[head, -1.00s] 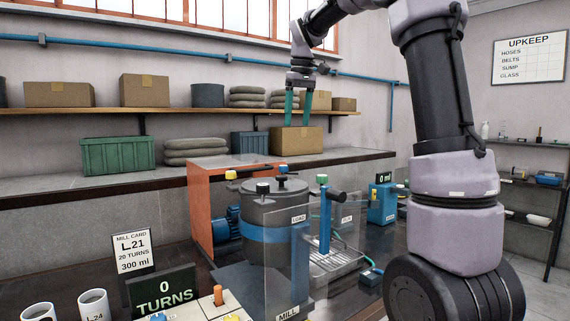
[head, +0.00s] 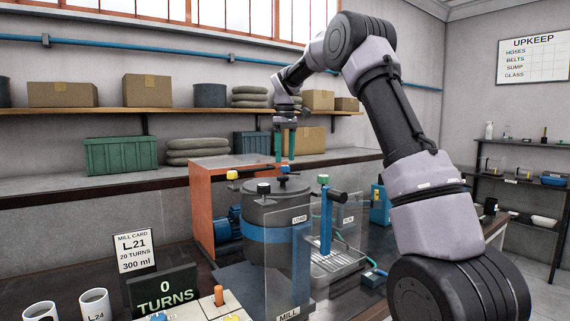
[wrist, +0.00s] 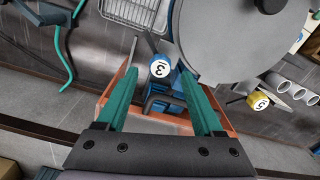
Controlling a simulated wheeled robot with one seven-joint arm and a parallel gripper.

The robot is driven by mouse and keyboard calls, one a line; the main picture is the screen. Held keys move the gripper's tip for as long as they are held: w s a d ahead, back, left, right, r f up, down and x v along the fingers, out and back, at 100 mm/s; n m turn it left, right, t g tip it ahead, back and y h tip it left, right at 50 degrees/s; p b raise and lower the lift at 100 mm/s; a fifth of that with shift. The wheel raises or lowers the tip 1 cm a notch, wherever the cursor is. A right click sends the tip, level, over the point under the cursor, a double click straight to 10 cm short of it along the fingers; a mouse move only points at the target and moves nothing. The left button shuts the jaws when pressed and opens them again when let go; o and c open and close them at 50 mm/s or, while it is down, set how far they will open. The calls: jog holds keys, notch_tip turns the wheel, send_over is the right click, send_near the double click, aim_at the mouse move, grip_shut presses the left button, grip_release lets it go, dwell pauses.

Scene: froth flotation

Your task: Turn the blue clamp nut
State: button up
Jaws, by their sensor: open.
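The blue clamp nut (wrist: 160,68), with a white numbered top, sits at the edge of the grey mill lid (wrist: 225,40) in the wrist view. It appears between and beyond my fingertips. In the head view a small blue cap (head: 284,169) shows just below my gripper (head: 285,157), partly behind the lid's dark knob (head: 281,180). My gripper is open, with green fingers pointing down and nothing between them. The fingers look apart from the nut. A yellow nut (wrist: 258,101) sits farther along the lid's rim.
A clear guard (head: 285,265) stands in front. The orange housing (head: 203,205) is behind. The counter reads 0 turns (head: 163,290).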

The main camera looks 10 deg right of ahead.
aim_at(285, 166)
jog(key=shift+f, duration=1.6)
jog(key=shift+c, duration=0.3)
grip_shut()
